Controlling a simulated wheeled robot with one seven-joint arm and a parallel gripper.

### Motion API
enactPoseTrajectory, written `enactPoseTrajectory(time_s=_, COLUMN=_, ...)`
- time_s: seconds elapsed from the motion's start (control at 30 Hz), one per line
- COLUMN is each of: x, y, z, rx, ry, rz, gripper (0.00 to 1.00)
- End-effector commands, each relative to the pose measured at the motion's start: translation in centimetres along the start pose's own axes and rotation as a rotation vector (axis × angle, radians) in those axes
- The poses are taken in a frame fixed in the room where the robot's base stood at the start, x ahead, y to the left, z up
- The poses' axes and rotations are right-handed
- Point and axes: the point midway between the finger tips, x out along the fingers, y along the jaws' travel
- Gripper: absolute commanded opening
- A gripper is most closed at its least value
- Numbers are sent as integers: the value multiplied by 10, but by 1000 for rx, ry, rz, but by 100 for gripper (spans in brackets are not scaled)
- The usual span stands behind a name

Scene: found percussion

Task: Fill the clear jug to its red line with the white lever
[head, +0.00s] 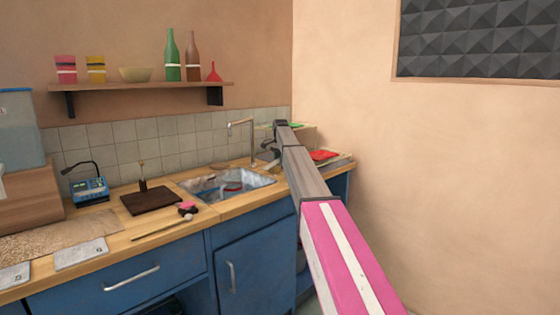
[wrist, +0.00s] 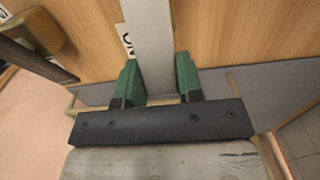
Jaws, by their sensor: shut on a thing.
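In the wrist view, the green fingers of my gripper (wrist: 158,78) are closed on both sides of a pale grey-white bar, which looks like the white lever (wrist: 150,35). The lever runs up in front of a wood panel with partly hidden printed labels. In the head view my gripper (head: 269,150) is small, near the tap (head: 241,133) at the back of the sink. A small clear-looking shape with a red band, perhaps the jug (head: 231,187), is in the metal sink (head: 258,181). Its water level is too small to tell.
The wooden counter (head: 115,243) holds a dark board (head: 152,200), a blue device (head: 90,190) and a thin stick. A box (head: 303,133) and a red item (head: 323,155) stand right of the sink, close to my arm. A shelf (head: 140,87) hangs above.

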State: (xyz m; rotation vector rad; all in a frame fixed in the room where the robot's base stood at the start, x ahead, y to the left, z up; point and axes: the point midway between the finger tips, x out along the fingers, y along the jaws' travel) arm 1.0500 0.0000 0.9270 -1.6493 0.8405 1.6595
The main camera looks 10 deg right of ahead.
Motion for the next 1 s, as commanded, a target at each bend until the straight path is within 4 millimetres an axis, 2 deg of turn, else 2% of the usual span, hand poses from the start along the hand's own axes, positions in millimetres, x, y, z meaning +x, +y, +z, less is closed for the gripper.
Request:
enactPoseTrajectory(time_s=0.2, x=4, y=-1, z=-3, rx=1, ry=-93, rz=-1, gripper=10)
enactPoseTrajectory(time_s=0.47, x=4, y=0, z=-2, rx=0, ry=-102, rz=0, gripper=10)
enactPoseTrajectory(time_s=0.5, x=4, y=0, z=-2, rx=0, ry=-102, rz=0, gripper=44)
enactPoseTrajectory(time_s=0.57, x=4, y=0, z=-2, rx=0, ry=-102, rz=0, gripper=60)
enactPoseTrajectory(time_s=1.0, x=-2, y=0, z=-3, rx=0, ry=-101, rz=0, gripper=60)
